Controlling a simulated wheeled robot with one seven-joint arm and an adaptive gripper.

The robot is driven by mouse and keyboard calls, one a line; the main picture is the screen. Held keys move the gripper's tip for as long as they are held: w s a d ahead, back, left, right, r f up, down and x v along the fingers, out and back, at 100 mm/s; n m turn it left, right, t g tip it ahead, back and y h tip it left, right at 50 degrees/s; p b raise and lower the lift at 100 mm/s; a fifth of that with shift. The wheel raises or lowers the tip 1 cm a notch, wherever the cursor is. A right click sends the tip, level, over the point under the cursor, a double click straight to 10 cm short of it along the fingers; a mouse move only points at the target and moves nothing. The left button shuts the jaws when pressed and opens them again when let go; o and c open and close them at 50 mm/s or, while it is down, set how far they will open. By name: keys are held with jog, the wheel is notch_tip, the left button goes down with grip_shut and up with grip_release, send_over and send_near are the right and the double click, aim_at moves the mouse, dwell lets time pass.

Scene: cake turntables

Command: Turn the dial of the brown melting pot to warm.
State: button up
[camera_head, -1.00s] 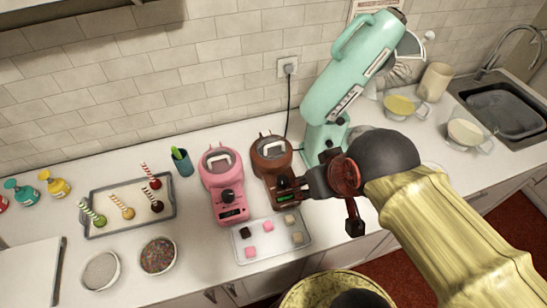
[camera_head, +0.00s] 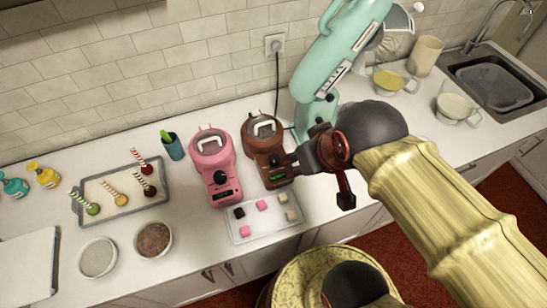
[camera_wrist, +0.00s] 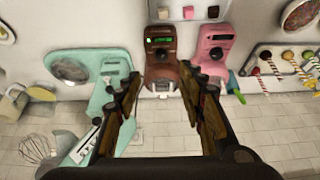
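The brown melting pot (camera_head: 262,143) stands on the white counter, between the pink melting pot (camera_head: 211,158) and the mint-green stand mixer. Its front has a dark dial (camera_head: 274,158) above a lit green display; the display text is too small to read. In the wrist view, the brown pot (camera_wrist: 160,68) lies beyond and between my fingers, with its green display (camera_wrist: 159,40) visible. My gripper (camera_head: 292,163) is at the right of the dial in the head view. In the wrist view, my gripper (camera_wrist: 160,84) is open, with nothing between its fingers. Whether a finger touches the dial cannot be told.
The stand mixer (camera_head: 335,60) stands close to the right of the brown pot. A tray of small pink, dark and pale cubes (camera_head: 243,234) lies in front of the pots. Cake pops on a tray (camera_head: 88,211) and two bowls (camera_head: 97,257) are at the left.

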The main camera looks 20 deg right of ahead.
jog(key=shift+o, duration=0.7)
jog(key=shift+f, duration=0.1)
jog(key=shift+o, duration=0.4)
jog(key=f, duration=0.1)
jog(key=w+f+g, duration=0.1)
jog(key=f+g, duration=0.1)
jog(key=shift+w+f+p, duration=0.3)
jog(key=shift+w+p, duration=0.05)
jog(key=shift+w, duration=0.05)
jog(key=m+g+p, duration=0.1)
jog(key=m+g, duration=0.1)
jog(key=g, duration=0.2)
send_over(274, 158)
notch_tip(274, 158, down, 10)
jog(key=shift+w+f, duration=0.15)
jog(key=shift+f, duration=0.15)
jog(key=shift+s+f, duration=0.2)
jog(key=shift+f, duration=0.15)
notch_tip(274, 158, down, 7)
jog(key=shift+w+r+b, duration=0.1)
jog(key=shift+r+b, duration=0.05)
jog(key=shift+b, duration=0.5)
jog(key=c, duration=0.4)
